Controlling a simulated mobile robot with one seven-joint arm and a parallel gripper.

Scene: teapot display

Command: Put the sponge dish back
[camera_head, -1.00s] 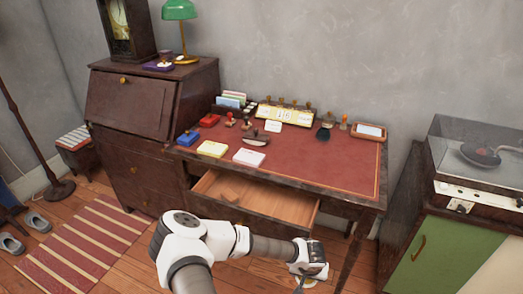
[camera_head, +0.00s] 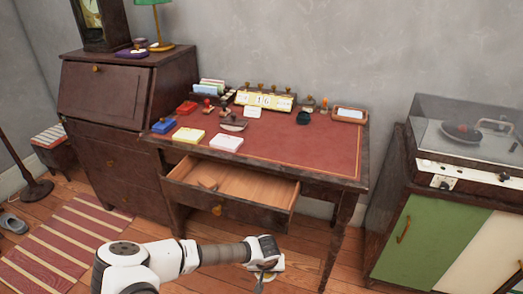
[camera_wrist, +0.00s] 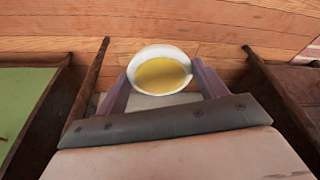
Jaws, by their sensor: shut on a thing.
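The sponge dish (camera_wrist: 143,59), a round white dish with a yellow sponge (camera_wrist: 160,76) in it, sits between my gripper's fingers (camera_wrist: 162,82) in the wrist view. My gripper is shut on it, one finger on each side, above the wooden floor. The dish is small there and partly hidden by my gripper.
The front right top is clear. A green cabinet (camera_head: 410,235) stands right.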

